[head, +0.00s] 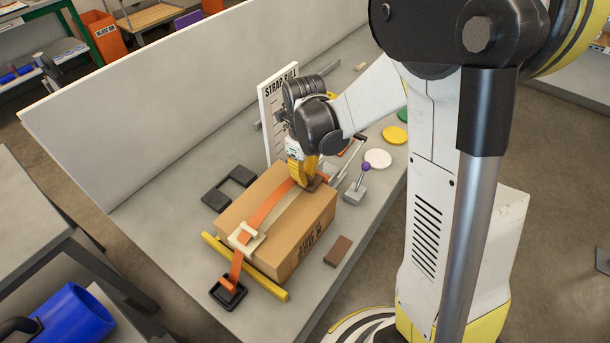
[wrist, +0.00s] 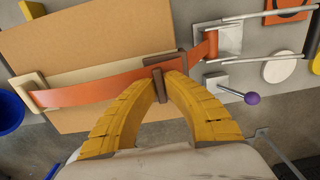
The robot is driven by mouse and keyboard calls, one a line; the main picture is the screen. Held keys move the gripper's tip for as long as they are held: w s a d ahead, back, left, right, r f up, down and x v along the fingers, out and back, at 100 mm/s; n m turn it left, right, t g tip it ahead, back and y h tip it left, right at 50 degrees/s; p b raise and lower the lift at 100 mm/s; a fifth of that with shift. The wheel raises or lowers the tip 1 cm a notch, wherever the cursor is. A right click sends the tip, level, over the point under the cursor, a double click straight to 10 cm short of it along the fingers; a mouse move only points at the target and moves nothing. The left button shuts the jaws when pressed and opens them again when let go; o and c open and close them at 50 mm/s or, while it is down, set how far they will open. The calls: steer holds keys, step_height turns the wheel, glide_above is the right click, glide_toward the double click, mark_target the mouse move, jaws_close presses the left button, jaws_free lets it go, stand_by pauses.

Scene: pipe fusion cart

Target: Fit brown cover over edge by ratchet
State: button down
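The brown cover (wrist: 166,63) is at the box's edge on the ratchet side, against the orange strap (wrist: 110,88); I cannot tell if it is fully seated. My gripper (wrist: 160,84) has its yellow fingertips closed on the cover's tab. In the head view my gripper (head: 302,181) is over the box's far edge, and the cover (head: 315,183) shows beside it. The cardboard box (head: 272,222) has a cream cover (head: 246,239) on its opposite edge, with the strap through it. The ratchet (wrist: 213,42) and its metal rods lie past the brown cover, partly hidden in the head view.
A small brown block (head: 338,250) lies beside the box. A lever with a purple knob (head: 365,168) stands near the ratchet. A strap-pull sign (head: 275,110) stands behind my gripper. A yellow bar (head: 245,267) and black frame (head: 228,291) are at the near end.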

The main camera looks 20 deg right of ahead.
stand_by(0.3)
steer(key=c, duration=1.5)
jaws_free()
steer(key=shift+c, duration=0.2)
steer(key=shift+r, duration=0.1)
steer(key=shift+r+p, duration=1.75)
steer(key=shift+r, duration=0.75)
